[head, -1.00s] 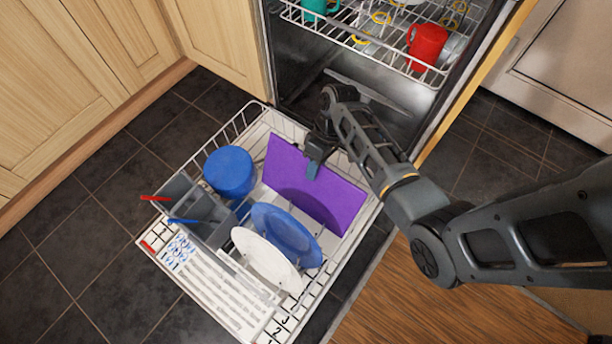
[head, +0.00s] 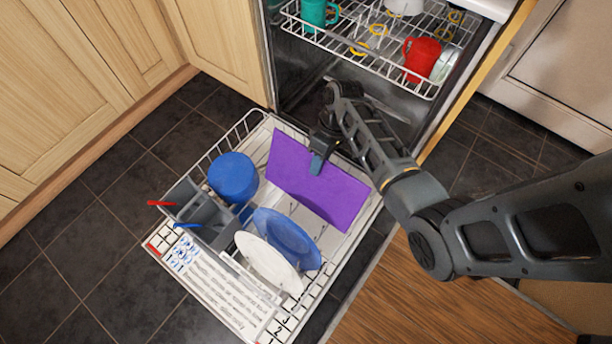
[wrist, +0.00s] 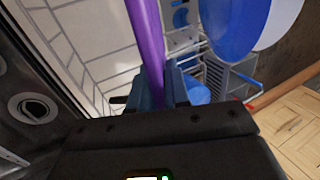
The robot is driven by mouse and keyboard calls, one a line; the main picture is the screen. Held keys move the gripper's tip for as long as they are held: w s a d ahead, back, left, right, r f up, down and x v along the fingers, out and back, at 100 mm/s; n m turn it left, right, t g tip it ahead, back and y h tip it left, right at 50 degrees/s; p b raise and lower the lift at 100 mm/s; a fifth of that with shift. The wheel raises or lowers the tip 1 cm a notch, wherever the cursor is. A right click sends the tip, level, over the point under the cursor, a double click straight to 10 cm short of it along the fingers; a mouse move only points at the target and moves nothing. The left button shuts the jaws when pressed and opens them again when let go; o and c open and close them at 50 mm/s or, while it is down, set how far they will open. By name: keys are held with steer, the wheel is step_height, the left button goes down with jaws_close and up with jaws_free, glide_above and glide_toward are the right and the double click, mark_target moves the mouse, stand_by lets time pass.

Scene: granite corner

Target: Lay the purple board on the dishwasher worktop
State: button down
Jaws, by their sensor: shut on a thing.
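The purple board (head: 325,194) is a flat rectangle over the back of the lower dishwasher rack, tilted on edge. My gripper (head: 317,164) is shut on the board's upper edge, near the middle of that edge. In the wrist view the board (wrist: 146,40) shows as a thin purple strip running between the two blue fingertips of my gripper (wrist: 163,88).
The pulled-out lower rack (head: 222,142) holds a blue pot (head: 233,177), a blue plate (head: 288,238), a white plate (head: 267,262) and a grey cutlery basket (head: 207,215). The upper rack (head: 380,59) holds a red mug (head: 421,60) and a teal mug (head: 316,12). Cabinets stand left.

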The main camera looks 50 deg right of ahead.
steer(key=shift+d+r+p, duration=0.25)
steer(key=shift+r+p, duration=0.15)
steer(key=shift+r, duration=0.25)
steer(key=a+r+p+v, duration=0.1)
steer(key=a+p+v, duration=0.1)
steer(key=p+v, duration=1.1)
steer(key=shift+a+r, duration=0.15)
steer(key=shift+a, duration=0.25)
steer(key=shift+w, duration=0.1)
